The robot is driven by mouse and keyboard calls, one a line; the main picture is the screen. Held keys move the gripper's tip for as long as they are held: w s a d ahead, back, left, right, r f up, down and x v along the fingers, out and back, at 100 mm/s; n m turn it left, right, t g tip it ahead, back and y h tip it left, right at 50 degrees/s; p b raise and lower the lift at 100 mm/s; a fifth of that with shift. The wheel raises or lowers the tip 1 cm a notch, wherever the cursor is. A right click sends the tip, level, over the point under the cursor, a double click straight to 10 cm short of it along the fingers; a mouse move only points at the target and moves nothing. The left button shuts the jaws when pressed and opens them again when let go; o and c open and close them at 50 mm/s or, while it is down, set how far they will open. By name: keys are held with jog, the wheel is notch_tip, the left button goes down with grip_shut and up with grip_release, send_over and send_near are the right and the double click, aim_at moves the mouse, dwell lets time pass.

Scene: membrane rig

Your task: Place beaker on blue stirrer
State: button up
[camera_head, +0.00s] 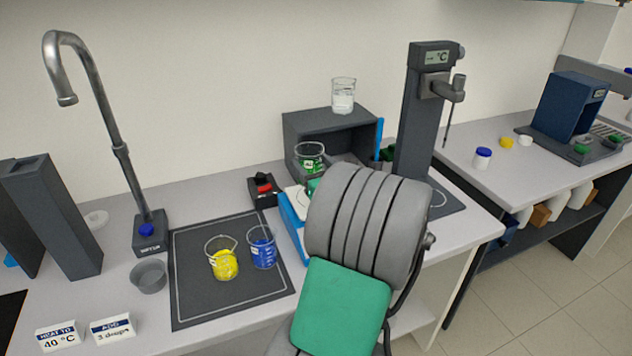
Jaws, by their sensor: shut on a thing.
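The blue stirrer (291,228), with a white top, stands at the centre of the bench, its right side hidden behind my arm. A glass beaker with green contents (309,155) shows just beyond it, in front of the dark box. My gripper (314,186) is mostly hidden behind my grey and green arm; only a small green part shows just below this beaker. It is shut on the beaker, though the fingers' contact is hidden. Whether the beaker touches anything below cannot be seen.
Beakers with yellow (224,260) and blue contents (263,248) stand on a dark mat (190,285) left of the stirrer. A clear beaker (343,94) sits on the dark box (300,118). A tall stand (410,120) rises at right. A tap (115,135) stands left.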

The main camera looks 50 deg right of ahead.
aim_at(317, 169)
jog(key=d+f, duration=0.3)
jog(key=f, duration=0.1)
jog(key=shift+w+d, duration=0.1)
jog(key=shift+w, duration=0.2)
notch_tip(317, 169, down, 3)
jog(key=shift+d+f, duration=0.1)
jog(key=shift+f, duration=0.05)
jog(key=o, duration=1.7)
jog(key=shift+f, duration=0.1)
jog(key=shift+c, duration=0.2)
jog(key=b+v, duration=0.1)
jog(key=v, duration=1.1)
jog(key=shift+b, duration=0.35)
